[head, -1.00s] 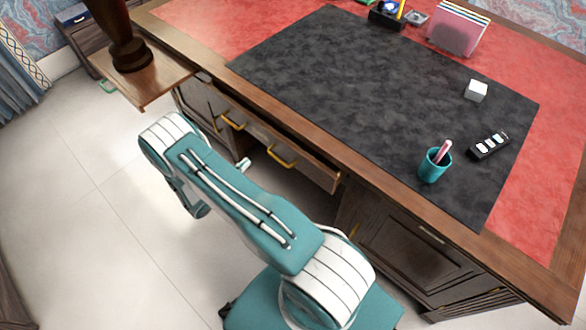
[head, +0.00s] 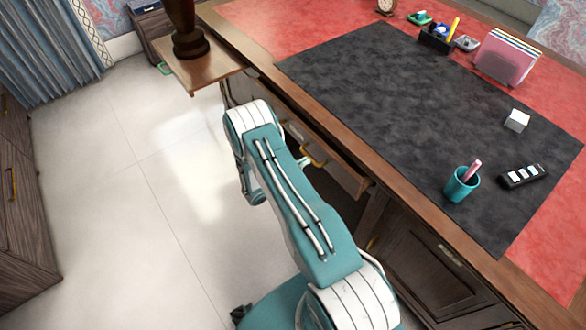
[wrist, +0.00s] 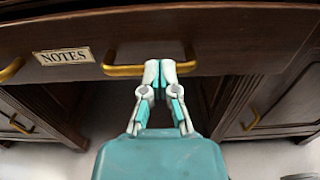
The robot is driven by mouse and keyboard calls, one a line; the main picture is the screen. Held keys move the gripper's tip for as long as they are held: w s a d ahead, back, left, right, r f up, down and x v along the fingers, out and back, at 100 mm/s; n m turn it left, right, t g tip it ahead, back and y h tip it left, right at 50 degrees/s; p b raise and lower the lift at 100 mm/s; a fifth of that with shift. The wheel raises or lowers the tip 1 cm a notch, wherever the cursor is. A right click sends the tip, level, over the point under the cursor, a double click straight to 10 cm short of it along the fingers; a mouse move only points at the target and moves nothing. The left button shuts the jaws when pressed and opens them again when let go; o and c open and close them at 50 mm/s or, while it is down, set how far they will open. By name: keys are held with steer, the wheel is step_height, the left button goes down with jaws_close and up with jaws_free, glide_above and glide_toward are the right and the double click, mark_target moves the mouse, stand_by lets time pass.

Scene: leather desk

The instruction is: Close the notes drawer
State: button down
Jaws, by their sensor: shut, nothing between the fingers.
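The notes drawer (head: 345,178) stands pulled out from under the desk's front edge in the head view. Its dark wooden front (wrist: 230,30) fills the upper wrist view, with a "NOTES" label (wrist: 64,56) at left. Two brass handles are on it; the right one (wrist: 118,70) is behind my fingertips. My gripper (wrist: 160,68) is shut and empty, its tips together over that handle's right part. Whether they touch it or the drawer I cannot tell. In the head view my arm hides much of the drawer's left part and most of my gripper.
The desk (head: 405,188) carries a black mat with a teal pen cup (head: 461,185), a remote (head: 523,176) and a white cube (head: 516,120). A side board with a dark wooden stand (head: 188,40) juts out at left. The pale floor (head: 150,190) is clear at left.

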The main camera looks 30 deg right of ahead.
mark_target(320, 152)
steer(key=shift+w+d, duration=0.15)
steer(key=shift+d, duration=2.4)
steer(key=d, duration=0.9)
steer(key=shift+w+d, duration=0.2)
steer(key=shift+w, duration=0.2)
steer(key=shift+a+r, duration=0.1)
steer(key=shift+a, duration=0.1)
steer(key=shift+d, duration=0.15)
steer(key=shift+w+a, duration=0.1)
steer(key=shift+a, duration=0.3)
steer(key=s+a, duration=0.1)
steer(key=a, duration=1.2)
steer(key=shift+s+a, duration=0.15)
steer(key=shift+a, duration=0.1)
